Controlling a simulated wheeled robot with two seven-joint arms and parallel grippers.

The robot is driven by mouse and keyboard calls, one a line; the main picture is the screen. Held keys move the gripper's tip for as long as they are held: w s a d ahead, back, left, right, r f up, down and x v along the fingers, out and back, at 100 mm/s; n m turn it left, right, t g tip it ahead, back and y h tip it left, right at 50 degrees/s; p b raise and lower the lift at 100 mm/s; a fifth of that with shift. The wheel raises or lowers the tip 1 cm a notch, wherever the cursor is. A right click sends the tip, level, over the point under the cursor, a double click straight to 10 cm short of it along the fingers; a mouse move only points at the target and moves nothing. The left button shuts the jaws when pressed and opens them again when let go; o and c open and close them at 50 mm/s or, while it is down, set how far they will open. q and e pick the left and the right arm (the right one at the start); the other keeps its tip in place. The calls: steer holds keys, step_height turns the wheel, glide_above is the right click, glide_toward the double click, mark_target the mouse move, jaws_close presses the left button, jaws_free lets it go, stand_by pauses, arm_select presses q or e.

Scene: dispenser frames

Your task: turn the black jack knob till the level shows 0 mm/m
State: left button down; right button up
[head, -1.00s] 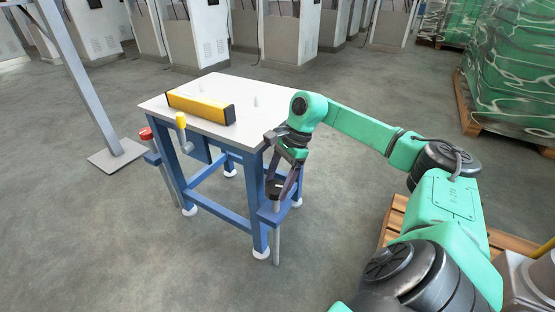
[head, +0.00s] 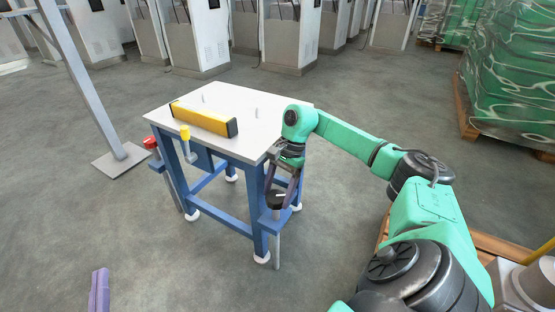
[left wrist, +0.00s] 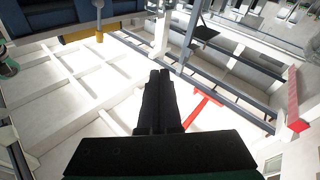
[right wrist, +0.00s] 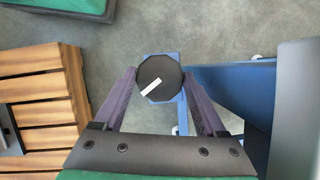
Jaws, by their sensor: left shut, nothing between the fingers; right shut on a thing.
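The black jack knob (head: 276,203), with a white stripe on its top, sits on a blue bracket at the table's near right leg. It also shows in the right wrist view (right wrist: 150,88) as a black disc. My right gripper (right wrist: 160,78) is shut on it, one finger on each side. In the head view the right gripper (head: 281,190) reaches down onto the knob. The yellow level (head: 203,119) lies on the white tabletop (head: 262,101); its reading cannot be made out. My left gripper (head: 99,288) is shut and empty at the lower left, away from the table.
A red knob (head: 150,142) and a yellow knob (head: 185,133) stand at the table's left side. A grey post (head: 88,90) rises at the left. Green wrapped pallets (head: 515,85) stand at the right, white cabinets behind. The floor in front of the table is clear.

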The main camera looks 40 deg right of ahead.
arm_select(q)
steer(key=s+d+f+g+y+p, duration=0.1)
steer(key=s+f+g, duration=0.4)
steer(key=f, duration=1)
steer(key=s, duration=0.3)
steer(key=shift+s+f+n, duration=0.2)
steer(key=shift+f+n, duration=0.05)
steer(key=shift+n, duration=0.05)
arm_select(e)
steer(key=shift+n+g, duration=0.4)
steer(key=shift+n, duration=0.7)
steer(key=o, duration=1.3)
arm_select(q)
steer(key=shift+p, duration=0.3)
arm_select(e)
steer(key=shift+r, duration=0.1)
